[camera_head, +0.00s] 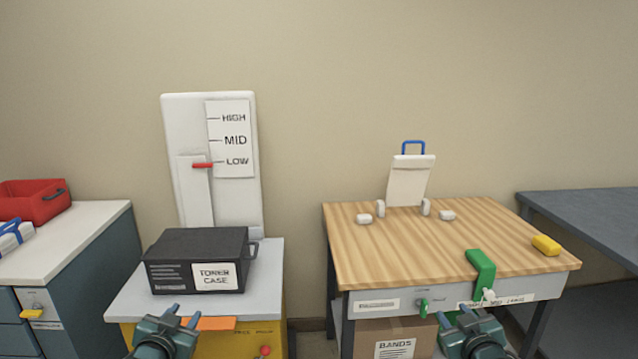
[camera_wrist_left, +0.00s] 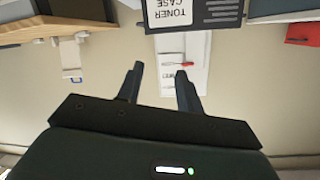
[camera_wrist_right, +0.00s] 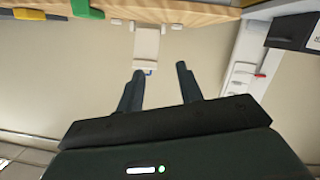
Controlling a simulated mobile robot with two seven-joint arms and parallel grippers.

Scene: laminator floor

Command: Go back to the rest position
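My left gripper (camera_head: 181,316) is low in the head view, in front of the small cabinet with the toner case. Its two fingers stand apart with nothing between them in the left wrist view (camera_wrist_left: 160,85). My right gripper (camera_head: 475,312) is low in front of the wooden-topped bench. Its fingers are also apart and empty in the right wrist view (camera_wrist_right: 158,88). Neither gripper visibly touches anything. The hands hide small parts of the cabinet front and the bench front.
A black toner case (camera_head: 170,277) sits on the small cabinet (camera_head: 265,270) at left. A white level board (camera_head: 185,130) with a red pointer at LOW stands behind. The wooden bench (camera_head: 360,265) bears a white stand (camera_head: 408,182), a green handle (camera_head: 480,268) and a yellow block (camera_head: 546,245).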

